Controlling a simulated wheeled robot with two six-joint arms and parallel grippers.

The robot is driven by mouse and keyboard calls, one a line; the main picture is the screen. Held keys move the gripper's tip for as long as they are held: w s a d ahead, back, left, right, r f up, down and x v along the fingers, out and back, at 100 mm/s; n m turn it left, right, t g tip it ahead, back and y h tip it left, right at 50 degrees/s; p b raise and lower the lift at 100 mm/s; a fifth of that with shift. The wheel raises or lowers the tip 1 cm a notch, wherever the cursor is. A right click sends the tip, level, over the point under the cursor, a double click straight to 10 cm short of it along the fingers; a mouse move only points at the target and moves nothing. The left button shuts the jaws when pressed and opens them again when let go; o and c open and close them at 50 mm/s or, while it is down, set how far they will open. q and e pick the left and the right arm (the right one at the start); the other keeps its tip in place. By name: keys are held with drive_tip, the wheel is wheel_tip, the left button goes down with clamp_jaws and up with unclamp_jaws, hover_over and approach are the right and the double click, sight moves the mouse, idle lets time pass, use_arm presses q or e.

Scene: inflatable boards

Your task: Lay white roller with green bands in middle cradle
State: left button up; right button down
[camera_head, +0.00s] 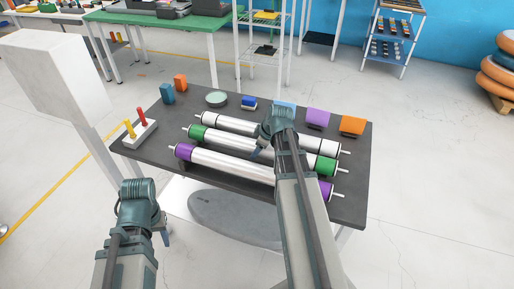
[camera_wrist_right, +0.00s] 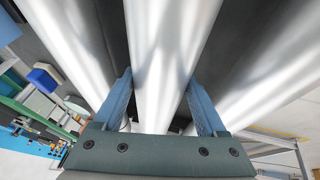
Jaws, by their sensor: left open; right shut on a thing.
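The white roller with green bands (camera_head: 223,144) lies between two other rollers on the dark table; its green ends show at left and right. My right gripper (camera_wrist_right: 160,88) is shut around its white middle, one finger on each side. In the head view my right arm covers part of it. The cradles are too small or hidden to make out, so I cannot tell whether the roller rests in one or hangs just above. My left gripper (camera_head: 165,236) is open and empty, in front of the table at the left.
The dark table (camera_head: 160,167) also bears a peg stand (camera_head: 139,134), a round green dish (camera_head: 216,99), an orange block (camera_head: 352,125), a purple block (camera_head: 318,117) and other blocks along the back.

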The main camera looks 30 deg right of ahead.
drive_tip(key=shift+f+b, duration=0.35)
drive_tip(key=shift+f, duration=0.05)
unclamp_jaws()
drive_tip(key=shift+r, duration=0.1)
drive_tip(key=p+v, duration=1.2)
drive_tip(key=v, duration=0.1)
drive_tip(key=shift+s+r+p, duration=0.2)
drive_tip(key=shift+r+p, duration=0.1)
drive_tip(key=shift+d, duration=0.1)
